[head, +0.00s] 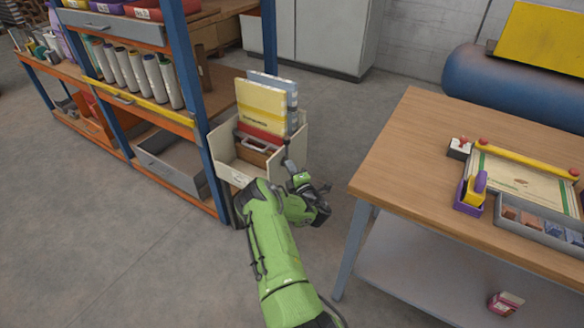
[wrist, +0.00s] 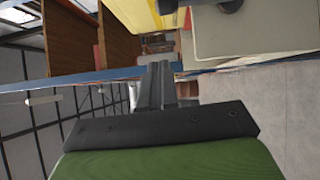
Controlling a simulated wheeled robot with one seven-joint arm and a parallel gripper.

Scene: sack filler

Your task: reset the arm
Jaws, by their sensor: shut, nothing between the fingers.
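My green arm reaches forward from the bottom of the head view. My gripper (wrist: 157,85) shows in the wrist view as dark fingers close together, with nothing between them. In the head view the gripper end is partly hidden by the wrist, near the front of a cream open box (head: 233,171). The box holds a yellow folder (head: 261,106), a blue-grey folder (head: 290,95) and a brown case with a handle (head: 254,151). I cannot tell whether the gripper touches the box. The yellow folder (wrist: 150,15) also shows at the top of the wrist view.
A blue and orange shelf rack (head: 196,110) with a grey drawer (head: 170,160) stands on the left. Floor (head: 120,255) is clear at the lower left.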

